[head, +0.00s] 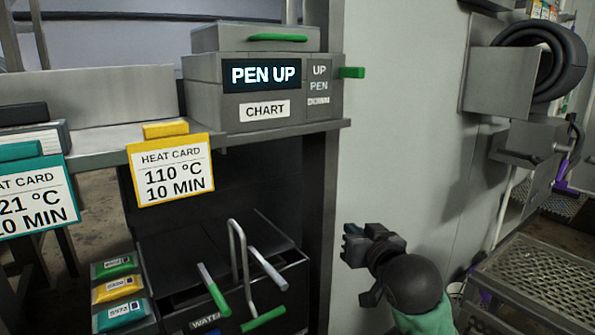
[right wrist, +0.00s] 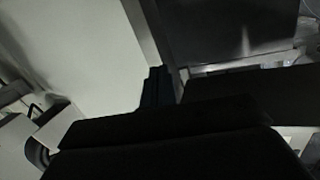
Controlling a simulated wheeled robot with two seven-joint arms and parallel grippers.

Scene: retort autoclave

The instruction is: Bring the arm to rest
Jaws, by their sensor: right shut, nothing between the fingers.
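My right gripper (head: 352,240) is in the head view, low and right of centre, in front of the pale wall panel. Its fingers are together and hold nothing. It is apart from the bench and from the black box with green-tipped handles. In the dark right wrist view the closed fingertips (right wrist: 157,88) show at the middle, with pale wall beyond them. My left gripper does not show in either view.
A grey chart box (head: 205,90) reading "PEN UP" stands on the bench shelf (head: 100,140). A yellow heat card (head: 170,170) and a teal heat card (head: 38,195) hang at its edge. Green-tipped handles (head: 235,265) rise below. A mesh cart (head: 545,275) is at right.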

